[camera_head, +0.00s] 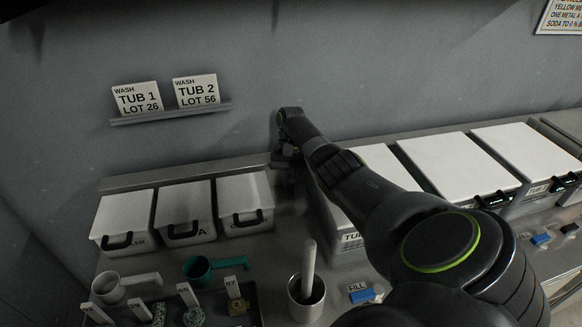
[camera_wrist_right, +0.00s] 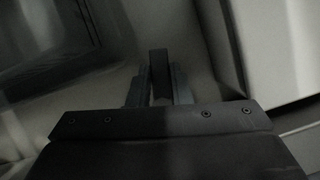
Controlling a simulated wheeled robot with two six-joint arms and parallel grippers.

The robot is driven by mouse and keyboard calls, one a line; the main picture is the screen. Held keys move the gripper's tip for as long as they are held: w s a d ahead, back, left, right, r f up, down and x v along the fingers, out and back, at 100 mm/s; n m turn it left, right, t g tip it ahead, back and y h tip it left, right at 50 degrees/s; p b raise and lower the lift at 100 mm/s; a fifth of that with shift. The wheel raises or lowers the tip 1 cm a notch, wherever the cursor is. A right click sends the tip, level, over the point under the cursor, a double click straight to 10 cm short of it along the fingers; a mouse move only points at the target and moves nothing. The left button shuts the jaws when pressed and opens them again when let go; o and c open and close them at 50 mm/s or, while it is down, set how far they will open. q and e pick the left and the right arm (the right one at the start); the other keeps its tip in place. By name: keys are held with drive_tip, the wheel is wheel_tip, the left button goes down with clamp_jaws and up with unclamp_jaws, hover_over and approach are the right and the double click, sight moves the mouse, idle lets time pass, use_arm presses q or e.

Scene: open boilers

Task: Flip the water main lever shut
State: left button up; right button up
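My right arm reaches from the lower right across the head view to the wall, and its gripper (camera_head: 285,155) is low and dark behind the white boxes. In the right wrist view, the two fingers (camera_wrist_right: 160,88) stand on either side of a narrow dark upright bar (camera_wrist_right: 159,68). The bar may be the water main lever, but I cannot be sure. It is too dark to tell whether the fingers press on it. No lever shows clearly in the head view; my right gripper and arm cover that spot. My left gripper is not in view.
Three lidded white bins (camera_head: 185,213) stand left of my gripper, and larger white tubs (camera_head: 459,165) stand right, partly behind my arm. A grey cup with a pestle (camera_head: 306,296), a FILL tag (camera_head: 361,293), scoops and a dark tray are in front. Tub cards (camera_head: 136,99) sit on a wall ledge.

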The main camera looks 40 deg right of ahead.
clamp_jaws()
drive_tip(key=shift+w+r+m+p, duration=0.1)
drive_tip(key=shift+r+m+p, duration=0.15)
drive_tip(key=shift+p, duration=0.3)
drive_tip(key=shift+a+m+p, duration=0.1)
drive_tip(key=shift+m+p, duration=0.15)
drive_tip(key=shift+p, duration=0.05)
drive_tip(key=shift+w+f+m+t, duration=0.1)
drive_tip(key=shift+f+m+t, duration=0.1)
drive_tip(key=shift+m+t, duration=0.1)
drive_tip(key=o, duration=0.8)
unclamp_jaws()
drive_tip(key=shift+c, duration=0.2)
